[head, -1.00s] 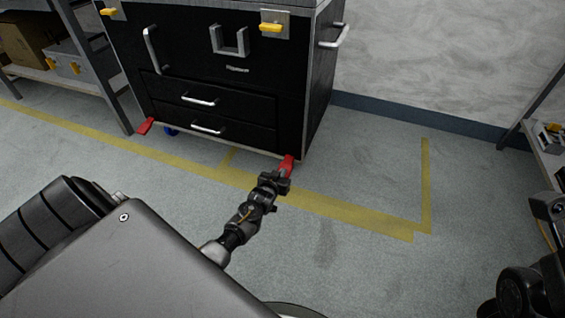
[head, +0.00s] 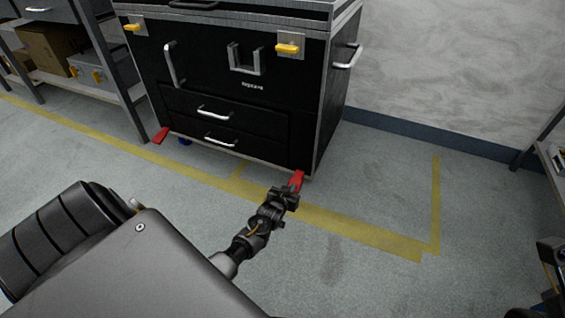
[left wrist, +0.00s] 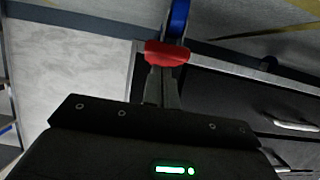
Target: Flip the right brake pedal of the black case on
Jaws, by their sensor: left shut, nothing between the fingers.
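The black case (head: 225,95) stands against the wall, with silver handles and yellow latches on its front. Its right brake pedal (head: 297,178) is red and sticks out at the lower right front corner. The left brake pedal (head: 160,135) is red too, at the lower left corner. My left gripper (head: 293,190) is shut and empty, right at the right pedal; whether it touches cannot be told. In the left wrist view the red pedal (left wrist: 167,53) lies just beyond the fingertips (left wrist: 160,75), with a blue wheel (left wrist: 178,20) behind it.
Yellow tape (head: 350,232) marks the floor in front of and beside the case. A shelf with a cardboard box (head: 48,52) and a grey case (head: 97,72) stands at left. Another shelf (head: 548,150) is at the right edge. The floor right of the case is clear.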

